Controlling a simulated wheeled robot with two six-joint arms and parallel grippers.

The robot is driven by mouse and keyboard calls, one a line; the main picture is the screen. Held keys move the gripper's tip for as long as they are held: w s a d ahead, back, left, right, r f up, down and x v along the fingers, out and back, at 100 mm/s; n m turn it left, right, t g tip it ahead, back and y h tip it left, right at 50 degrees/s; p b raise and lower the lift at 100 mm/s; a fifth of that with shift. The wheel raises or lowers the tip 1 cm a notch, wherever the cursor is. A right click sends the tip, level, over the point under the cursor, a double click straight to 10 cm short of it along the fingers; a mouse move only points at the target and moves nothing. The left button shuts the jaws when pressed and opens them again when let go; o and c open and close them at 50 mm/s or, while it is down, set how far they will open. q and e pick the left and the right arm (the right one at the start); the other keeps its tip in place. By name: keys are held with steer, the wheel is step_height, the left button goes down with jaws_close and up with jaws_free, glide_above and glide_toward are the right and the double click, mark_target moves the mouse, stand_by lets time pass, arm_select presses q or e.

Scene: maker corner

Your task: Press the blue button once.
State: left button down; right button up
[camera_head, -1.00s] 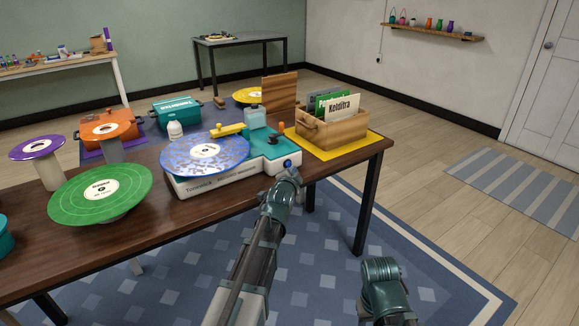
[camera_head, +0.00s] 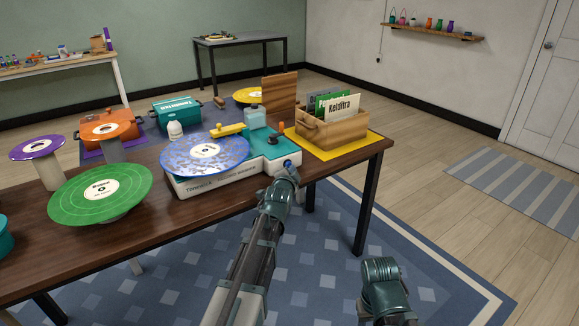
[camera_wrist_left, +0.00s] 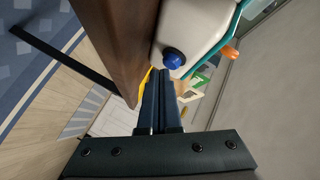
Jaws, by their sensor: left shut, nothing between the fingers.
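The blue button (camera_head: 288,163) is a small round knob on the front right end of the white and teal record player (camera_head: 222,181). In the left wrist view the blue button (camera_wrist_left: 173,58) sits on the pale casing, just beyond the fingertips and slightly to their right. My left gripper (camera_head: 291,169) is shut and empty, right at the front of the button in the head view. In the wrist view its two dark fingers (camera_wrist_left: 160,72) lie together. I cannot tell whether they touch the button.
The record player carries a blue speckled record (camera_head: 204,153) and stands on the brown table (camera_head: 130,240). A wooden crate of records (camera_head: 335,133) stands to its right on a yellow mat. A green record (camera_head: 100,193) is at the left. The floor in front is clear.

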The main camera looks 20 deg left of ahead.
arm_select(q)
steer(key=shift+w+a, duration=0.35)
steer(key=shift+a, duration=0.1)
stand_by(0.6)
steer(key=shift+s+d, duration=0.65)
steer(key=shift+d, duration=0.1)
steer(key=shift+s+d, duration=0.8)
steer(key=shift+d, duration=0.2)
steer(key=shift+s+d, duration=0.75)
steer(key=shift+d, duration=0.25)
